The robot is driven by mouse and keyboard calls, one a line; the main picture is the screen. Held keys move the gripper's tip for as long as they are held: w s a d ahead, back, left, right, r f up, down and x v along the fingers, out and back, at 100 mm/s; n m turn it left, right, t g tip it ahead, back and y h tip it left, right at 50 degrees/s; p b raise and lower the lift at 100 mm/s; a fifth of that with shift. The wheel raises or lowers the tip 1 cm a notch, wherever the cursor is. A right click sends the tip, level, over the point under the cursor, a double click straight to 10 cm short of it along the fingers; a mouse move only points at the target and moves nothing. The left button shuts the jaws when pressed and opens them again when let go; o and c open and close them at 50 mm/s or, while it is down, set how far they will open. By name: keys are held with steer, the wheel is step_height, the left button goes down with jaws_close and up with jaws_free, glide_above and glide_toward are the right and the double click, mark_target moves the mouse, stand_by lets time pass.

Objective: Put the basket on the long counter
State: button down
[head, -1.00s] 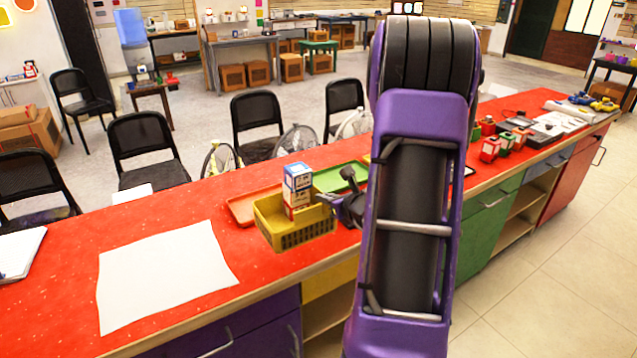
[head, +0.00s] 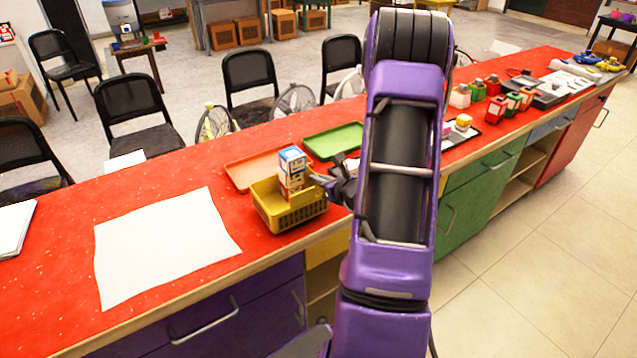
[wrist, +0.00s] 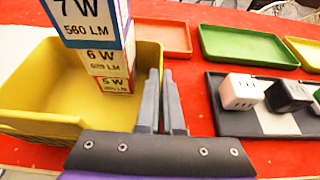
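The yellow basket (head: 290,214) is at the front edge area of the long red-topped counter (head: 70,235). It appears level and at or very close to the counter top; I cannot tell if its base touches. A stack of small light-bulb boxes (head: 292,170) stands upright in it. In the wrist view the basket (wrist: 30,95) fills the left side, with the boxes (wrist: 105,60) inside. My gripper (wrist: 160,75) is at the basket's right wall, its fingers close together on the rim. In the head view my gripper (head: 335,185) is partly hidden by my arm.
An orange tray (head: 240,176) and a green tray (head: 332,142) lie behind the basket. A white paper sheet (head: 165,245) lies to the left. A dark tray with small blocks (wrist: 255,118) is right of my gripper. Chairs (head: 250,85) stand behind the counter.

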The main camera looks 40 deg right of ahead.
steer(key=shift+f, duration=0.65)
steer(key=shift+f+b, duration=0.2)
steer(key=shift+b, duration=0.1)
steer(key=c, duration=1.1)
jaws_free()
steer(key=shift+r, duration=0.15)
steer(key=shift+s+r+p, duration=0.1)
steer(key=shift+r+p, duration=0.05)
steer(key=shift+p, duration=0.25)
steer(key=v, duration=1.1)
steer(key=shift+s, duration=0.4)
